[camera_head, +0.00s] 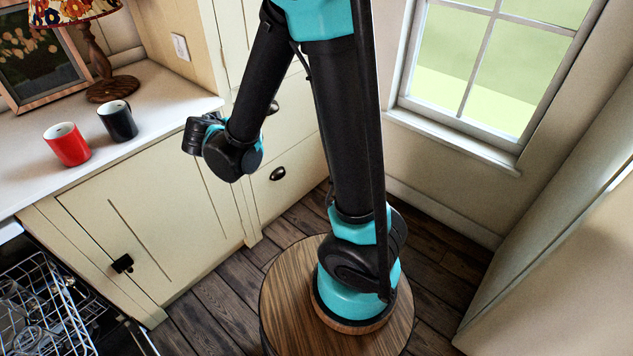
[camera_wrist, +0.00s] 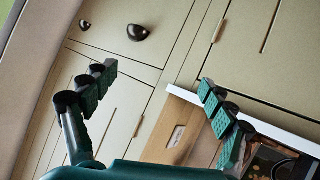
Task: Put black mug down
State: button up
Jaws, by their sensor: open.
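A black mug (camera_head: 118,121) stands upright on the white counter (camera_head: 165,88), near its front edge. My gripper shows in the wrist view (camera_wrist: 160,90) with its two fingers spread wide apart and nothing between them. In the head view the end of my arm hangs in front of the cabinets, to the right of the mug and clear of it. The fingertips are hard to make out there. The mug is not in the wrist view.
A red mug (camera_head: 67,144) stands just left of the black mug. A lamp (camera_head: 108,82) and a framed picture (camera_head: 40,62) stand behind them. An open dishwasher rack (camera_head: 45,305) is at the lower left. Cabinets with dark knobs and a window (camera_head: 490,60) surround me.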

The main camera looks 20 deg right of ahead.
jog(key=s+d+f+g, duration=0.25)
jog(key=s+d, duration=0.25)
jog(key=d, duration=0.4)
jog(key=s+d+f+g, duration=0.25)
jog(key=s+d, duration=0.25)
jog(key=d, duration=0.3)
jog(key=s+d+f+g+y, duration=0.1)
jog(key=s, duration=0.5)
jog(key=s+d+f+g+y, duration=0.1)
jog(key=s+d+f+y, duration=0.1)
jog(key=s, duration=0.4)
jog(key=shift+s+g, duration=0.2)
jog(key=shift+g, duration=0.1)
